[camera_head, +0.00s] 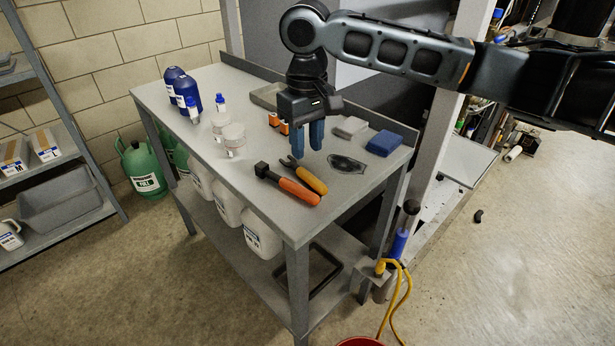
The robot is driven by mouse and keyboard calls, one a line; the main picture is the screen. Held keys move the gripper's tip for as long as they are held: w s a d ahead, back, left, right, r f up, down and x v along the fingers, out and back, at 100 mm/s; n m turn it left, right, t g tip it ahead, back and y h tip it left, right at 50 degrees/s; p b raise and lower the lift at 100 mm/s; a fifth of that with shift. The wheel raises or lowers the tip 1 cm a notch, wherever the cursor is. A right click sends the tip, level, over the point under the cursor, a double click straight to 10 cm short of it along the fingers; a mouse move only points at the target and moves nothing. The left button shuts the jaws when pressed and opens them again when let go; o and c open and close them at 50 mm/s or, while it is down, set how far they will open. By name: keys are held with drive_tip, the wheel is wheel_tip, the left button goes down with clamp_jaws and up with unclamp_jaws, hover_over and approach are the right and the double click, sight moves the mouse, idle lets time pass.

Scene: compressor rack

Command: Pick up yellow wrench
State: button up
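The yellow wrench (311,180) lies flat on the grey workbench, near its front right part. Its handle is yellow-orange and its dark jaw end points to the upper left. My gripper (307,147) hangs above the bench with its blue fingers pointing down. The fingers are apart, with a gap between them, and nothing shows in that gap. In the picture the fingertips are just above the wrench, and they appear not to touch it. The exact height is hard to tell.
An orange-handled tool with a dark head (298,191) lies close beside the wrench. A dark oval item (346,164), a blue block (384,143) and a grey block (350,127) lie to the right. Jars (233,138) and blue bottles (187,93) stand left on the bench (305,219).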

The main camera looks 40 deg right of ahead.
sight(308, 173)
drive_tip(key=f, duration=0.7)
drive_tip(key=shift+d+f, duration=0.2)
drive_tip(key=shift+f, duration=0.1)
clamp_jaws()
